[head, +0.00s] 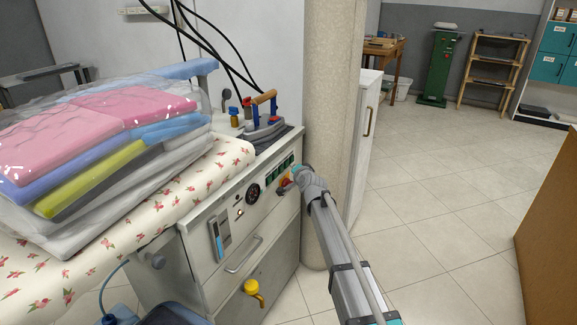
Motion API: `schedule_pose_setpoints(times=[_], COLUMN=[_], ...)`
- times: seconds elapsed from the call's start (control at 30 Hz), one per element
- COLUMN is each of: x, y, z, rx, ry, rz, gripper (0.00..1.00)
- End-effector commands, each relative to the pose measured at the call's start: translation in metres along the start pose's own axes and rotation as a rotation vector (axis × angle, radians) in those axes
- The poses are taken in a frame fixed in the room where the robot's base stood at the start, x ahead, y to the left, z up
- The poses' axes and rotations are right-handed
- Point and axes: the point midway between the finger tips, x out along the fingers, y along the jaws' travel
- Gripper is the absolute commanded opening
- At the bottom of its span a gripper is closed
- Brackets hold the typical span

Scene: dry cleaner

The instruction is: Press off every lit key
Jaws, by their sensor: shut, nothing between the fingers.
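A row of small green keys (278,169) sits on the front panel of the ironing station, near its upper right corner. They are too small to tell which are lit, and the right end of the row is close to my arm's wrist. My gripper (291,178) is at the panel's right end, just below and right of the keys. It is shut and holds nothing. Its fingertips are small and partly hidden by the wrist, so I cannot tell whether they touch the panel. A red knob (285,184) shows beside it.
A round gauge (253,194) and a drawer handle (244,255) are on the cabinet front. An iron (265,123) stands on top. Bagged folded laundry (95,150) lies on the flowered board (190,185). A beige column (335,110) stands close right. Open tiled floor lies beyond.

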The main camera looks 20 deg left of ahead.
Motion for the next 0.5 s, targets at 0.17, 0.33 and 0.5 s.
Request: schedule_pose_setpoints(times=[0.17, 0.33, 0.5], x=[-0.005, -0.014, -0.022], y=[0.004, 0.010, 0.015], z=[-0.003, -0.009, -0.015], rx=[0.001, 0.001, 0.000], ry=[0.000, 0.001, 0.000], rz=[0.001, 0.001, 0.001], gripper=[0.00, 0.00, 0.00])
